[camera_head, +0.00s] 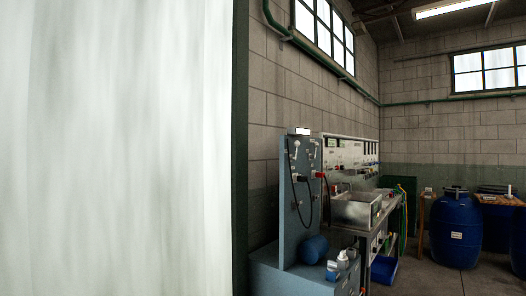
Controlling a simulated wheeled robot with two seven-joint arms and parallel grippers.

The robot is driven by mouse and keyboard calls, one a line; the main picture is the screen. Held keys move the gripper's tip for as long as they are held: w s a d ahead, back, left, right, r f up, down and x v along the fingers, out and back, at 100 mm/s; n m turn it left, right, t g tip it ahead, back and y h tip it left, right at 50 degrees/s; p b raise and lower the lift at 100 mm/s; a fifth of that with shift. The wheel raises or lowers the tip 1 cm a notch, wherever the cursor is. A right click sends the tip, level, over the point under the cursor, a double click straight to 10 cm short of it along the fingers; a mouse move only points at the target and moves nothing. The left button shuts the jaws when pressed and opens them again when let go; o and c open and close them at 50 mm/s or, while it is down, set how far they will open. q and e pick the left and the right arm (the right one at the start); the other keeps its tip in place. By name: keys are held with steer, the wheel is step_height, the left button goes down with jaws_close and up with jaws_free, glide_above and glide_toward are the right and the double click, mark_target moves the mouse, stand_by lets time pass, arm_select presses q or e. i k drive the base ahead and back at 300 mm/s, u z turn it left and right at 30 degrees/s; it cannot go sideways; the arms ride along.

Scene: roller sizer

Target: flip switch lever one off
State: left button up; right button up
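A blue-grey machine panel (290,222) stands by the block wall right of the picture's middle, some way off. Small levers and switches (296,148) show on its upper part, with a dark cable hanging below them. They are too small to tell which is switch lever one or how it is set. A longer pale panel (345,152) with small displays and controls runs back behind it. Neither of my grippers is in view.
A pale streaked surface (115,150) with a dark edge fills the left side. A metal basin (356,209) is on the bench, with a blue cylinder (314,248) and small bottles (342,260) nearer. A blue bin (384,269) and blue barrel (455,230) stand right. Concrete floor (430,280) is clear in front.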

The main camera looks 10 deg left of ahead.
mark_target(297, 143)
steer(key=z, duration=0.45)
steer(key=i, duration=0.6)
steer(key=z, duration=0.7)
steer(key=i, duration=0.85)
steer(key=u, duration=0.7)
steer(key=i, duration=0.85)
steer(key=u, duration=0.8)
